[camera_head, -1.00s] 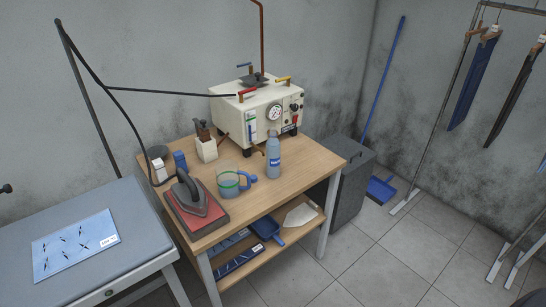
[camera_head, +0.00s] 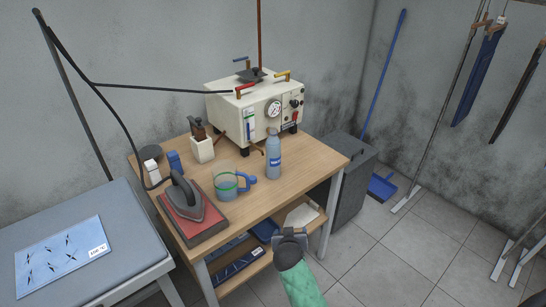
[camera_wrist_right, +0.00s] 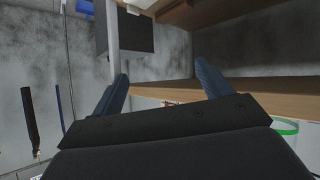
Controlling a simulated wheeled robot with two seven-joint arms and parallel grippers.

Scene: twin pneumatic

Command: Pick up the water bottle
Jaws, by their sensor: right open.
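The water bottle (camera_head: 273,158), grey-blue with a dark blue label, stands upright on the wooden table (camera_head: 308,168) near its right side. My right gripper (camera_head: 289,236) is in front of the table's front edge, below and apart from the bottle, with its green arm coming from the bottom. In the right wrist view its two dark blue fingers (camera_wrist_right: 162,85) are spread with nothing held between them. I cannot make out the bottle in that view. My left gripper is not in view.
A jug (camera_head: 228,184) with a blue handle stands left of the bottle, beside an iron (camera_head: 187,198) on a red pad. A white steam machine (camera_head: 258,110) stands behind. A dark bin (camera_head: 352,185) is right of the table. A lower shelf (camera_head: 232,281) holds several items.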

